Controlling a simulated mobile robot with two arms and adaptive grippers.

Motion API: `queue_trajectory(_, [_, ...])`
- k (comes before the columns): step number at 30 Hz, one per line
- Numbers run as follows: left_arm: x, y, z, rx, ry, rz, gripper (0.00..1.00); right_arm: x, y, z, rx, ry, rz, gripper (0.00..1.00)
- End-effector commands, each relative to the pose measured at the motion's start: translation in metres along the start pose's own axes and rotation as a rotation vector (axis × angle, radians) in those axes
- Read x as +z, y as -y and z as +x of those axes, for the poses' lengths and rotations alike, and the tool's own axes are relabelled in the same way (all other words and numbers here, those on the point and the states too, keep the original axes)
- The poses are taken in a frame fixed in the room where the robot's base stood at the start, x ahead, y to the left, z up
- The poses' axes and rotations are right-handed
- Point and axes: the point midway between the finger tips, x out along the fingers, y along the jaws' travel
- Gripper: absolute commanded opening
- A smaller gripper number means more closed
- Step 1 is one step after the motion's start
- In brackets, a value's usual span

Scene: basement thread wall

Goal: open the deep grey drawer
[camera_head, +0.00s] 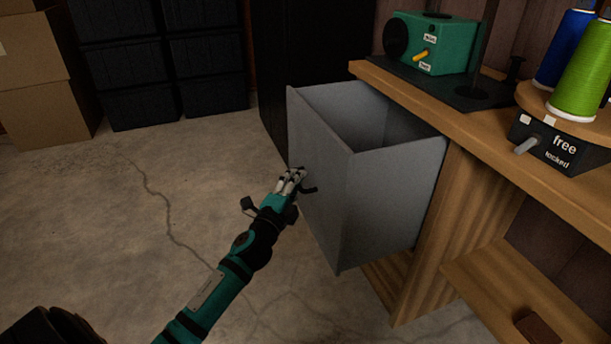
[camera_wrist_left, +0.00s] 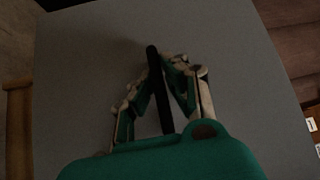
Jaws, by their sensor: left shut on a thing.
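The deep grey drawer (camera_head: 395,190) stands pulled well out from under the wooden bench in the head view, its empty-looking inside partly visible from above. Its front panel (camera_head: 317,190) faces left. A dark bar handle (camera_head: 309,189) sits on that panel. My left gripper (camera_head: 297,175) is at the front panel, shut on the handle. In the left wrist view, the fingers (camera_wrist_left: 163,75) close around the dark handle (camera_wrist_left: 153,60), with the grey front panel (camera_wrist_left: 90,50) behind. My right gripper is not in view.
The wooden bench (camera_head: 470,115) carries a green box device (camera_head: 440,42) and thread cones, one green (camera_head: 585,75). A lower wooden shelf (camera_head: 490,280) juts out at right. Black bins (camera_head: 125,60) and cardboard boxes (camera_head: 40,75) stand at the back left. The concrete floor left of the drawer is clear.

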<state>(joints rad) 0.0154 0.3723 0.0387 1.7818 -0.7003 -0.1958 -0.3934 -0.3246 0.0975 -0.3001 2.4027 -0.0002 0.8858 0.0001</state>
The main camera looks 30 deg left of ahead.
Motion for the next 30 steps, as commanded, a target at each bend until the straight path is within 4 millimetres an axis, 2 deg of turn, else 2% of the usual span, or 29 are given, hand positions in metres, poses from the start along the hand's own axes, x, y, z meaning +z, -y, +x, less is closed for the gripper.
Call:
queue_trajectory(8, [-0.001, -0.005, -0.001, 0.008, -0.002, -0.005, 0.0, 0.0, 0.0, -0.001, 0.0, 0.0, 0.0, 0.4])
queue_trajectory(9, [-0.001, -0.005, -0.001, 0.008, -0.002, -0.005, 0.12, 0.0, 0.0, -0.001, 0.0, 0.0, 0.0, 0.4])
queue_trajectory(15, [-0.001, -0.003, -0.001, 0.005, -0.001, -0.003, 0.34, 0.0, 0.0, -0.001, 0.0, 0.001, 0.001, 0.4])
queue_trajectory(24, [-0.001, -0.002, -0.004, 0.003, -0.001, -0.001, 0.34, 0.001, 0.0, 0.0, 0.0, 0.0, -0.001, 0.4])
queue_trajectory(26, [-0.001, -0.003, -0.01, 0.005, -0.001, -0.002, 0.34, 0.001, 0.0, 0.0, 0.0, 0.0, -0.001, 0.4])
queue_trajectory(30, [0.0, -0.004, -0.035, 0.007, 0.0, -0.002, 0.34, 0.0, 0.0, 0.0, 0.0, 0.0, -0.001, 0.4])
